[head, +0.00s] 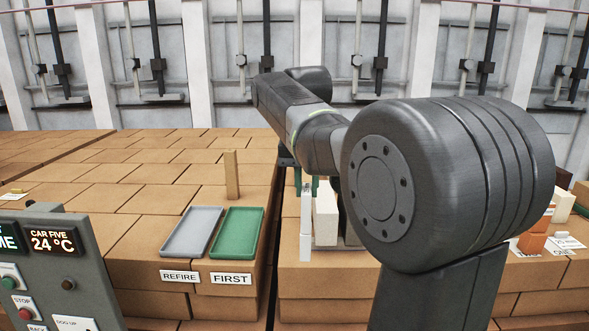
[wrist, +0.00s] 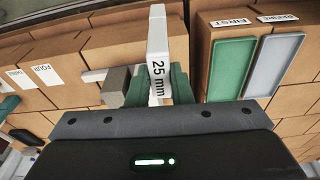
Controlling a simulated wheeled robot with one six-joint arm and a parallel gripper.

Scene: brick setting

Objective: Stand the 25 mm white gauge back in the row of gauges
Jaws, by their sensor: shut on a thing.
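The white 25 mm gauge (wrist: 158,32) hangs upright in my gripper (wrist: 155,85), its "25 mm" lettering showing in the wrist view. The green fingers are shut on it. In the head view the gauge (head: 305,228) shows as a narrow white strip below my gripper (head: 307,185). A thicker cream-white block (head: 325,216) stands just right of it. In the wrist view a grey block (wrist: 116,84) and a pale bar (wrist: 94,76) lie to the left of the gauge. My arm hides much of that area in the head view, so I cannot make out the full row.
A grey tray (head: 170,252) labelled REFIRE and a green tray (head: 217,252) labelled FIRST lie to the left. A tan post (head: 231,175) stands behind them. A control panel (head: 52,262) is at the near left. An orange brick (head: 532,243) sits at the right.

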